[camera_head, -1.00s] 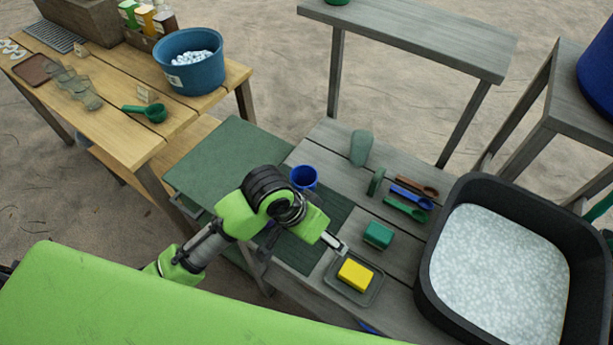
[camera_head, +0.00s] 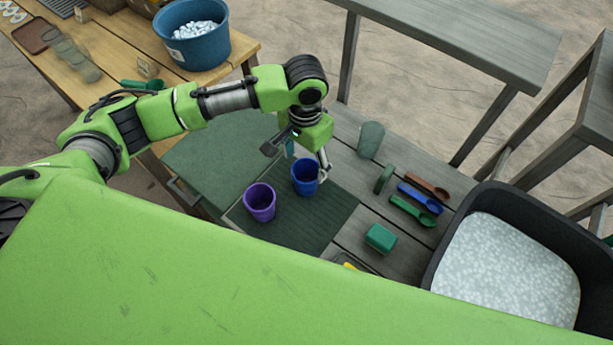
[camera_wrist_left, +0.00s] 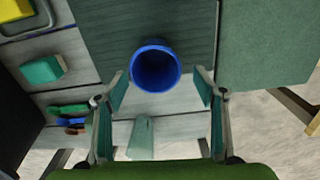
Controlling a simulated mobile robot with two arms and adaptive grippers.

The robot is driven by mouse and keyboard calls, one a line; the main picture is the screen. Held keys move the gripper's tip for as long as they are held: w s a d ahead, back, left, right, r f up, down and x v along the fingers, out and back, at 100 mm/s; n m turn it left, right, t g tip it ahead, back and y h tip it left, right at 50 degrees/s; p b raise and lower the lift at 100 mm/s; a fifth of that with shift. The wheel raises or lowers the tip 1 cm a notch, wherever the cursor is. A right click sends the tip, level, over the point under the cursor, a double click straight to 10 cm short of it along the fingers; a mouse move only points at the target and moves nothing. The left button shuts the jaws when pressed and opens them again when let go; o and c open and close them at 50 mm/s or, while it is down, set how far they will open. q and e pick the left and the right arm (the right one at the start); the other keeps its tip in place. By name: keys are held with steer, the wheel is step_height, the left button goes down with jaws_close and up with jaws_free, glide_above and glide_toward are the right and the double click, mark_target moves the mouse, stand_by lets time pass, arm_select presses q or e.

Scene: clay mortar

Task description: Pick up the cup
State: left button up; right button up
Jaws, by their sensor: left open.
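A blue cup (camera_head: 304,182) stands upright on the dark ribbed mat (camera_head: 310,226). A purple cup (camera_head: 259,204) stands on the same mat to its left and nearer. My left gripper (camera_head: 298,162) is open and empty, pointing down just over the blue cup. In the left wrist view the blue cup (camera_wrist_left: 156,88) shows its open mouth, centred between the spread fingers (camera_wrist_left: 160,88) and near their tips. A gap shows on both sides, and I see no contact. The purple cup is not visible in the left wrist view. My right gripper is not in view.
To the right lie a green block (camera_head: 381,238), several small scoops (camera_head: 420,197) and a grey-green upright piece (camera_head: 370,140). A black tub (camera_head: 432,275) of pale grains stands at the far right. A blue bucket (camera_head: 205,45) is on the wooden table. The mat's front part is clear.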

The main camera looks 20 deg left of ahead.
mark_target(306, 180)
arm_select(q)
step_height(306, 180, down, 3)
steer(key=f, duration=0.2)
steer(key=f+p, duration=0.1)
steer(key=f, duration=0.1)
steer(key=shift+s+d, duration=0.2)
steer(key=shift+s, duration=0.2)
steer(key=shift+w+f, duration=0.1)
steer(key=shift+f, duration=0.55)
steer(key=c, duration=1.2)
